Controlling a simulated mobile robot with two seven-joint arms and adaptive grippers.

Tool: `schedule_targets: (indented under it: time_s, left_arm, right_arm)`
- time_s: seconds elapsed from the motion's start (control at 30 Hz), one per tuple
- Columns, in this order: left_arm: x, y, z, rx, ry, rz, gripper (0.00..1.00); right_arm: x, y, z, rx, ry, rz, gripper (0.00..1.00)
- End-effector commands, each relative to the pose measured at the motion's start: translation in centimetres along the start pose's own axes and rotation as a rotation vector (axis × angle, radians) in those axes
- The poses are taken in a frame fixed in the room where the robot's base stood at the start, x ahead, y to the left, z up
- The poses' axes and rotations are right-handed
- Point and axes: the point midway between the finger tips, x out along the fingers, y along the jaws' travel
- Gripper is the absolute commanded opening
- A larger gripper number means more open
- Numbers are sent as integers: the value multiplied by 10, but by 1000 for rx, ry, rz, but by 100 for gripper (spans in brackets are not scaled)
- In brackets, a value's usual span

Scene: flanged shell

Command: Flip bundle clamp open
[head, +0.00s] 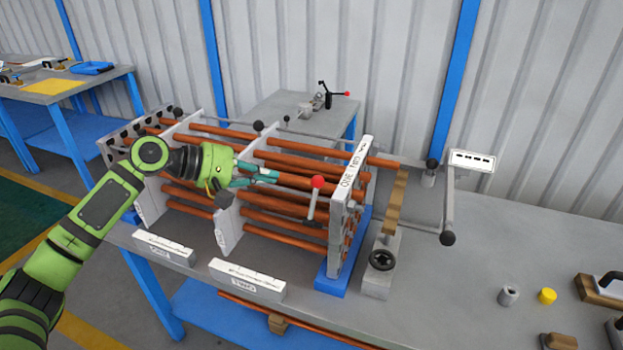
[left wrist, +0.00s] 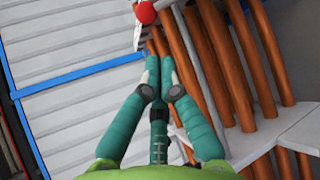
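A lever with a red ball knob (head: 317,183) stands at the front of the copper tube bundle (head: 290,158), just left of the white labelled end plate (head: 345,200). I take it for the clamp's lever; its joint is not clear. The knob also shows in the left wrist view (left wrist: 146,12), at the top, beyond my fingertips. My left gripper (head: 274,176) is in front of the bundle, left of the knob and apart from it. In the left wrist view its teal fingers (left wrist: 160,62) are together with nothing between them. My right gripper is out of view.
Upright support plates (head: 228,235) and white label blocks (head: 247,279) stand near the bench's front edge. Right of the bundle are a stand with a black handwheel (head: 382,260) and a crank-like bar (head: 448,205). A yellow cap (head: 547,296) lies farther right. The bench between is clear.

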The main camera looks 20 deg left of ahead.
Motion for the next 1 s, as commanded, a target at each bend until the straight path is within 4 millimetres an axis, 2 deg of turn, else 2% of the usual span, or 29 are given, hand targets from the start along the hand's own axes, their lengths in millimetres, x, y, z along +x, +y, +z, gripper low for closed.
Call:
schedule_targets:
  time_s: [0.27, 0.37, 0.7, 0.83, 1.0]
  left_arm:
    - [6, 1, 0, -1, 0, 1, 0]
    - [19, 2, 0, -2, -1, 2, 0]
    - [79, 2, 0, 0, 0, 1, 0]
    - [93, 2, -1, -1, 1, 3, 0]
    - [101, 0, -2, 1, 3, 1, 0]
  right_arm:
    - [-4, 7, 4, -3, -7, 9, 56]
    - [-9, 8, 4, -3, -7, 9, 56]
    - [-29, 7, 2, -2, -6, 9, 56]
    - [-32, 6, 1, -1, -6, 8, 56]
    - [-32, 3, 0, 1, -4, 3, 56]
